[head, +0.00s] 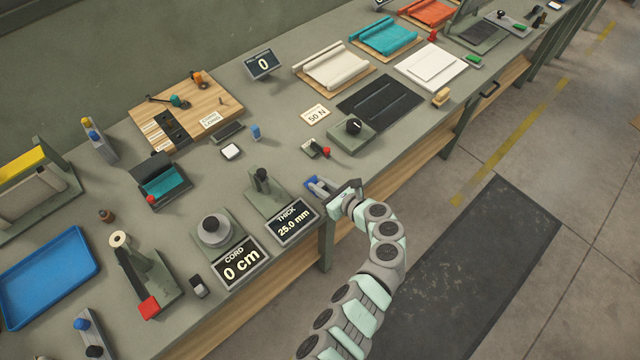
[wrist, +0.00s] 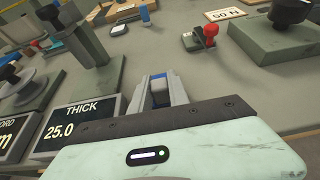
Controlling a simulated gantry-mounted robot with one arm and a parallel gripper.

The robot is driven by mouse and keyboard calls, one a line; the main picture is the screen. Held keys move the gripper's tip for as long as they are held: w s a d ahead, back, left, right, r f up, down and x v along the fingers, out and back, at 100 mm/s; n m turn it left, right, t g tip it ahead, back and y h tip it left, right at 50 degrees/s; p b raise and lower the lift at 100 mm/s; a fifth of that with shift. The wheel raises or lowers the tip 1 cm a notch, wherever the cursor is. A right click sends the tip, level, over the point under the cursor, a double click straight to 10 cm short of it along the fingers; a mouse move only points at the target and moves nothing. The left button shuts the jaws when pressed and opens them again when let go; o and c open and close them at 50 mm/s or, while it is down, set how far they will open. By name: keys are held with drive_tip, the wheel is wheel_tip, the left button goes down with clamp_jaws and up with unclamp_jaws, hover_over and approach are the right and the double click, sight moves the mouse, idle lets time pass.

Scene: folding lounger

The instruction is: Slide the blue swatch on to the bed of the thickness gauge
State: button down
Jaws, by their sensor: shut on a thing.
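My gripper (head: 323,187) is at the front edge of the bench, shut on the blue swatch (head: 312,183). In the wrist view a little blue of the swatch (wrist: 158,79) shows between the fingers of my gripper (wrist: 161,92); the rest is hidden. The thickness gauge (head: 265,192) stands just left of my gripper, with a dark upright post on a grey-green base. It also shows at the left of the wrist view (wrist: 84,48). The swatch appears apart from the gauge. The gauge's display (head: 292,221) reads THICK 25.0 mm.
The CORD display (head: 241,261) and a round grey device (head: 213,230) stand left of the gauge. A small device with a red knob (head: 326,152) and a black-knobbed block (head: 353,127) lie behind and right. Bare bench top lies behind my gripper.

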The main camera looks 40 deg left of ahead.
drive_tip(key=shift+f, duration=0.2)
drive_tip(key=c, duration=1.3)
unclamp_jaws()
drive_tip(key=shift+o, duration=0.2)
drive_tip(key=shift+f+b, duration=0.2)
drive_tip(key=shift+b, duration=0.35)
drive_tip(key=v, duration=1.1)
drive_tip(key=shift+p, duration=0.4)
drive_tip(key=shift+w+f, duration=0.1)
drive_tip(key=shift+w, duration=0.05)
